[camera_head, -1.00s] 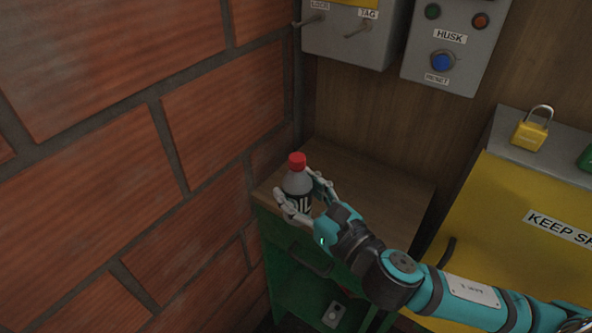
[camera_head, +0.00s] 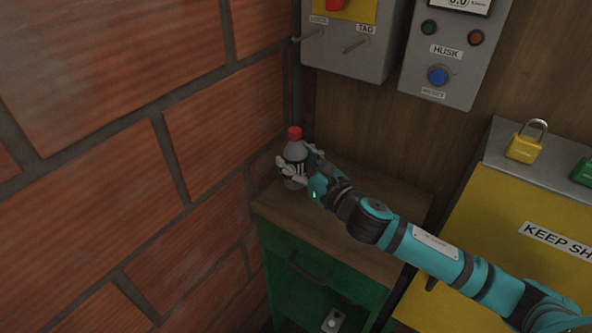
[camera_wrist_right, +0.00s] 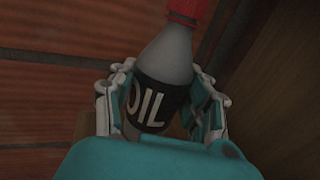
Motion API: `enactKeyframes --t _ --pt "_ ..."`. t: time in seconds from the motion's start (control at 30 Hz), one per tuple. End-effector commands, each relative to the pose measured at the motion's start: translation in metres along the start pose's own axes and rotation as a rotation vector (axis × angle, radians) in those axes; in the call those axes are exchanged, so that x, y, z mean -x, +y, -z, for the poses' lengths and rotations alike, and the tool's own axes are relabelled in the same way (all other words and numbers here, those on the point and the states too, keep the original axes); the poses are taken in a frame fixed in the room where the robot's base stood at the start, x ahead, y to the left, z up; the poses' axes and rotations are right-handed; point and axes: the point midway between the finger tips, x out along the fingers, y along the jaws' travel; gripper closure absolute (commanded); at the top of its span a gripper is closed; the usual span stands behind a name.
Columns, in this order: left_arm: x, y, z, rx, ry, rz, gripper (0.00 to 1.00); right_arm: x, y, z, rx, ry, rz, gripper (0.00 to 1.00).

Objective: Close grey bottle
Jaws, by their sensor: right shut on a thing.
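The grey bottle (camera_head: 295,152) has a red cap (camera_head: 294,133) on its top and a black label reading OIL. It stands about upright at the back left of the wooden cabinet top, close to the brick wall. My right gripper (camera_head: 297,170) is shut on the bottle around its label. In the right wrist view the fingers press on both sides of the grey bottle (camera_wrist_right: 166,62), and the red cap (camera_wrist_right: 187,10) is cut off by the top edge. The bottle's base is partly hidden by the fingers. My left gripper is not in view.
The green cabinet (camera_head: 290,262) has a wooden top (camera_head: 350,220) with free room in front and to the right. The brick wall (camera_head: 110,180) is close on the left. A yellow box (camera_head: 500,240) with padlocks (camera_head: 526,142) stands right. Grey control boxes (camera_head: 447,48) hang behind.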

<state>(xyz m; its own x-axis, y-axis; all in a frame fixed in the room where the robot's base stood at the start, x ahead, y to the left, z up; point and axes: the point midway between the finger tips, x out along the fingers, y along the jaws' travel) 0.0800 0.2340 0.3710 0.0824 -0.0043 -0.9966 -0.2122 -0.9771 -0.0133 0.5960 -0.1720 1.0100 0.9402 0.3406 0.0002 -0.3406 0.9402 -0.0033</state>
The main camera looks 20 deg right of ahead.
Motion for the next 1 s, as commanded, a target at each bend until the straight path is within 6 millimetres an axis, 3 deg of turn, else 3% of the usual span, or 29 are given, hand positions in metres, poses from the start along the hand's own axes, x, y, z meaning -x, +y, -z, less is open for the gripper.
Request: enactKeyframes --t 0.23,0.63,0.67,0.83,1.0 --pt "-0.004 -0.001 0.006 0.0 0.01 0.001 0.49 0.0 0.0 0.032 -0.003 0.002 0.002 1.0" --pt "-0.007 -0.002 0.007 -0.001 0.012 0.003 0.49 0.0 0.0 0.037 0.0 0.001 0.0 1.0" --pt "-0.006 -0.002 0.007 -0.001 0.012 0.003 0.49 0.001 0.0 0.037 0.0 0.002 0.001 0.49" --pt "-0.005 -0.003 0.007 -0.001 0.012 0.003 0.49 0.001 0.0 0.037 0.0 0.002 0.001 0.28" --pt "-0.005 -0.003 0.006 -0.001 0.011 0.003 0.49 0.001 0.0 0.037 0.0 0.002 0.001 0.28"
